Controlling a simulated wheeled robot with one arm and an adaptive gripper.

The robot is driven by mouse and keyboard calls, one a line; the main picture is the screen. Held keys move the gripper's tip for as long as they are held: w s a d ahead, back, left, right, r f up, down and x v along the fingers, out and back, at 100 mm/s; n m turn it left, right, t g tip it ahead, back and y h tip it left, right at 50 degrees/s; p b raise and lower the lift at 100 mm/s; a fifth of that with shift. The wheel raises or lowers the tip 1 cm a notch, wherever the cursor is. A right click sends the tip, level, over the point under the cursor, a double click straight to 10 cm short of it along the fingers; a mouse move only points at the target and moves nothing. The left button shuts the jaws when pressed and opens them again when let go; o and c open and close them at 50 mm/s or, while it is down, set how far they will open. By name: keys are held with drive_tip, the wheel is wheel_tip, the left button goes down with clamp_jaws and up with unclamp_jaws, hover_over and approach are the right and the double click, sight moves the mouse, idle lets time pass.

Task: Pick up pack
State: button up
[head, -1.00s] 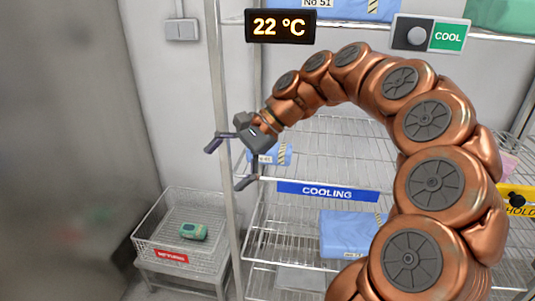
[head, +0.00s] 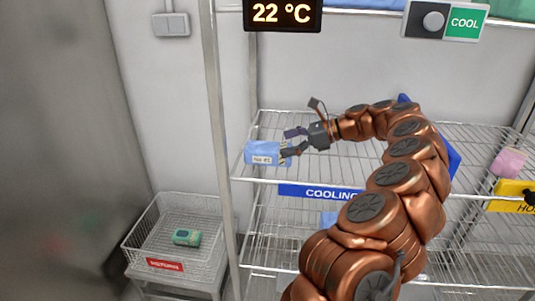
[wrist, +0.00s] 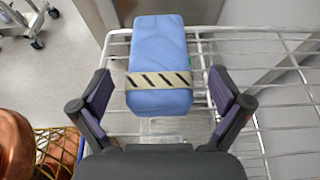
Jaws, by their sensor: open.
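A blue pack (head: 262,153) with a white label and a striped band lies at the left end of the upper wire shelf (head: 350,160) marked COOLING. In the wrist view the blue pack (wrist: 160,65) lies straight ahead, its near end just between the fingertips. My gripper (head: 294,142) is open at the right end of the pack, and its fingers (wrist: 160,95) stand apart on both sides with a gap to each.
A wire basket (head: 165,255) marked RETURN holds a green pack (head: 187,237) at lower left. A metal post (head: 215,120) stands left of the shelf. A pink item (head: 509,161) and a yellow sign (head: 512,196) are at the right. Another blue item (head: 329,219) shows on the lower shelf.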

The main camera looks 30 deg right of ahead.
sight(275, 147)
drive_tip(key=shift+p+x, duration=0.3)
drive_tip(key=shift+x, duration=2.5)
drive_tip(key=shift+r, duration=0.15)
drive_tip(key=shift+s, duration=0.1)
drive_tip(key=c, duration=1.4)
